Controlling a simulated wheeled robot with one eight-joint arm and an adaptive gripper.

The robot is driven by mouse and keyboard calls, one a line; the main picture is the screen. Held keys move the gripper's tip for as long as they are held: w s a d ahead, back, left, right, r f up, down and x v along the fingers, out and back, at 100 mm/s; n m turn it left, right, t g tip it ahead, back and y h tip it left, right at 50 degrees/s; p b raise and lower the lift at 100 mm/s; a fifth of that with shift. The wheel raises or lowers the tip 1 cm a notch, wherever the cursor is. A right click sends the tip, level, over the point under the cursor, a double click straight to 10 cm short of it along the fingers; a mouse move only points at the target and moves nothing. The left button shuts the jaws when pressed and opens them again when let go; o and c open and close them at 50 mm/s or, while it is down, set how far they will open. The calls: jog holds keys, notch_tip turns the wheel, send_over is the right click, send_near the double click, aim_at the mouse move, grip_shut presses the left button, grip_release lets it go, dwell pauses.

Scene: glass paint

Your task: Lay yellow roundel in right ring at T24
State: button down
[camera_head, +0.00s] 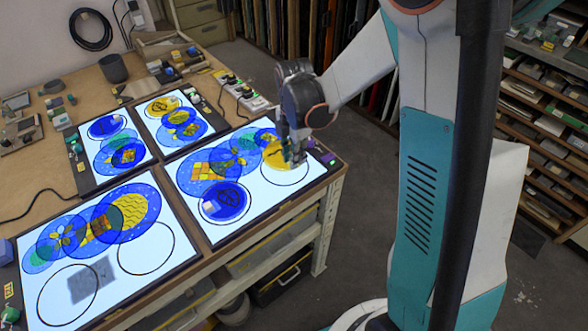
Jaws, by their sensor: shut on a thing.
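My gripper (293,158) is shut on the yellow roundel (272,152), over the right end of the right front light panel (256,208). The roundel appears close above the panel. A black-outlined right ring (298,178) shows partly under and in front of it; the roundel lies toward the ring's back-left side and covers part of it. I cannot tell whether the roundel touches the panel. A blue roundel (228,196) lies in the left ring of this panel. The label T24 cannot be read.
A larger light panel (150,290) at front left has two rings without coloured roundels. Two smaller lit panels (100,172) (196,140) stand behind. Small tools and a dark cup (113,68) are on the wooden bench. Shelves of glass stand at right.

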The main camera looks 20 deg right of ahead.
aim_at(294, 175)
jog(key=shift+f+b, duration=0.6)
jog(key=shift+f, duration=1.8)
jog(key=shift+f, duration=0.2)
jog(key=c, duration=1.5)
grip_release()
jog(key=shift+r, duration=0.1)
